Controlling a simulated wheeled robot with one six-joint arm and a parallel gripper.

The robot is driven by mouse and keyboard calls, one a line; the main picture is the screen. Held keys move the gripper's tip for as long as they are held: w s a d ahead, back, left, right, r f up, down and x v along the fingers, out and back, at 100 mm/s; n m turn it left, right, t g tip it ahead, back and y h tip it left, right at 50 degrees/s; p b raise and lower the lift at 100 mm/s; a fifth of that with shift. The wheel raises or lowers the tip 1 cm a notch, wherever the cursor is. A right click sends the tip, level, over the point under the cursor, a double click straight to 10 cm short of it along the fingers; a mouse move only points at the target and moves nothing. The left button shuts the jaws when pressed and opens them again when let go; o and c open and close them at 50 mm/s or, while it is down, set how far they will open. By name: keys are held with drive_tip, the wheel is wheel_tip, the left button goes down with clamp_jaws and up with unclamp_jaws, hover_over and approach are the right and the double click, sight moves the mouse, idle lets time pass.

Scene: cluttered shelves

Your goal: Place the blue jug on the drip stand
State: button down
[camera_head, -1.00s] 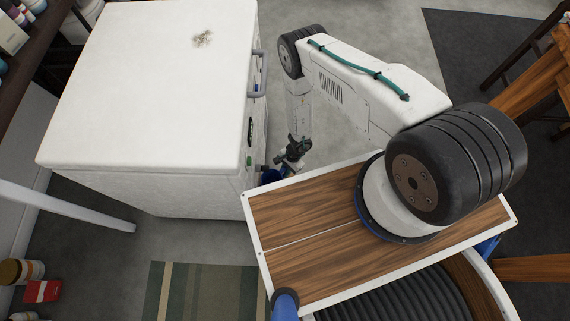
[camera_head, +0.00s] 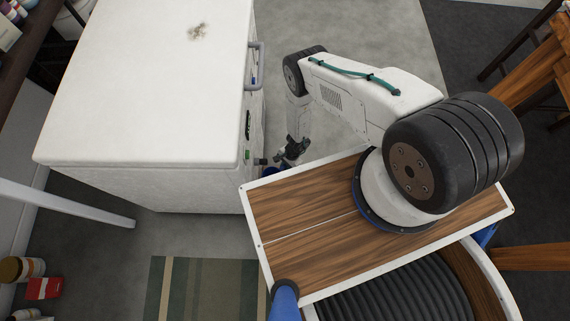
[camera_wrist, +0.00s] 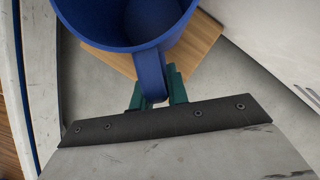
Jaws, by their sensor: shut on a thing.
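The blue jug (camera_wrist: 120,35) fills the upper part of the wrist view, seen from above, with its open mouth toward the camera. Its handle (camera_wrist: 152,82) sits between the green fingertips of my gripper (camera_wrist: 156,92), which is shut on it. In the head view, my gripper (camera_head: 291,151) is low beside the white chest, and only a bit of the blue jug (camera_head: 270,171) shows past my deck edge. A tan wooden square (camera_wrist: 196,46) lies beneath the jug in the wrist view. It may be the drip stand; I cannot tell whether the jug touches it.
A white chest (camera_head: 140,90) with a side handle (camera_head: 256,66) stands close left of my gripper. A striped rug (camera_head: 205,285) lies on the grey floor. A red box (camera_head: 42,288) stands at lower left. Wooden chairs (camera_head: 530,75) are at right. Bare floor is behind my arm.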

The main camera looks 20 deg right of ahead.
drive_tip(key=c, duration=1.3)
unclamp_jaws()
drive_tip(key=shift+r, duration=0.1)
